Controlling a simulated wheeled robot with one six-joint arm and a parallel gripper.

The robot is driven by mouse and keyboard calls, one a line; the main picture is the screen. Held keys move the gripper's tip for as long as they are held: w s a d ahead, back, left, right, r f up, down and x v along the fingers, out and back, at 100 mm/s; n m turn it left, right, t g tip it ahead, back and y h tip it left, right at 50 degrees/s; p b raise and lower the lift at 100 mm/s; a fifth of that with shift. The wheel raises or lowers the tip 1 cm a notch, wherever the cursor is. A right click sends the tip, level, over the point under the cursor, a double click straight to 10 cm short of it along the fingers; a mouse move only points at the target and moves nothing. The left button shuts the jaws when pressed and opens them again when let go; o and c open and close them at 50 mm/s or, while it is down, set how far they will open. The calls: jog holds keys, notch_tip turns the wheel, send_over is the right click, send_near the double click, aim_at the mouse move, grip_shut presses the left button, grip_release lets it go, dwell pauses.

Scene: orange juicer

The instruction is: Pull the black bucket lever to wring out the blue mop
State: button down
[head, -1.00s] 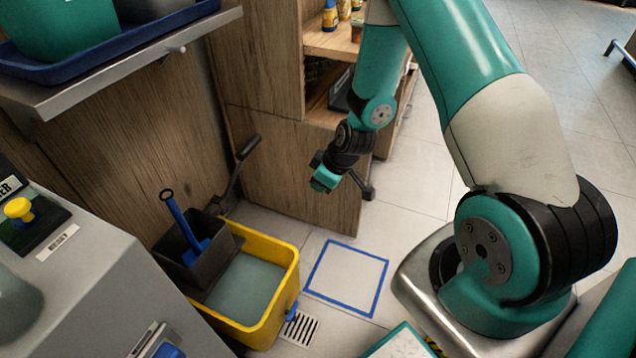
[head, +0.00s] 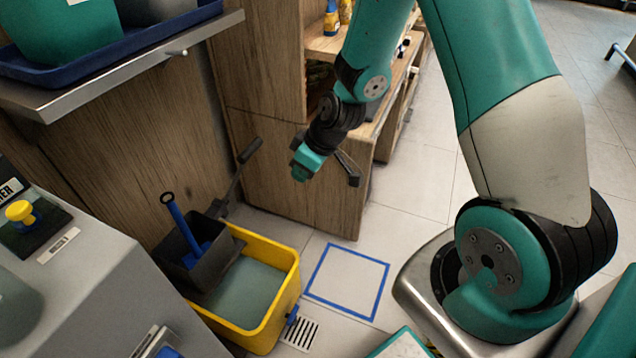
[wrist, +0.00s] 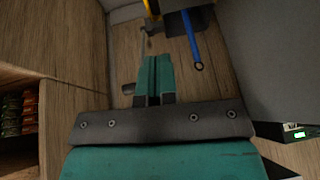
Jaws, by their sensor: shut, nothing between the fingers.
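The black bucket lever (head: 249,151) stands tilted up beside the wringer, its grip near the wooden panel. The blue mop (head: 181,222) stands in the black wringer (head: 215,266) on the yellow bucket (head: 284,306). My gripper (head: 300,174) is shut and empty, in the air to the right of the lever grip and apart from it in the head view. In the wrist view, my shut teal fingers (wrist: 155,75) point toward the lever's lower part (wrist: 149,30), and the blue mop handle (wrist: 192,42) is to their right. The fingers hide part of the lever there.
A wooden cabinet (head: 285,185) stands behind my gripper. A grey machine (head: 95,290) is at the left, below a metal shelf (head: 130,80) with a blue tray. A blue-outlined floor square (head: 347,281) is clear, with a drain (head: 299,332) near it.

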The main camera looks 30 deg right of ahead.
jog(key=s+a+r+g+y, duration=0.1)
jog(key=s+a+r, duration=0.1)
jog(key=a+r, duration=0.25)
jog(key=s+a+r, duration=0.3)
jog(key=r, duration=0.3)
jog(key=s+a+r+g, duration=0.1)
jog(key=s+a+r, duration=0.1)
jog(key=s+r, duration=0.4)
jog(key=s+a+r+g, duration=0.1)
jog(key=s+r, duration=0.4)
jog(key=s, duration=0.6)
jog(key=shift+a+r+n+g, duration=0.3)
jog(key=shift+a+r, duration=0.05)
jog(key=shift+a, duration=0.4)
jog(key=shift+a, duration=0.1)
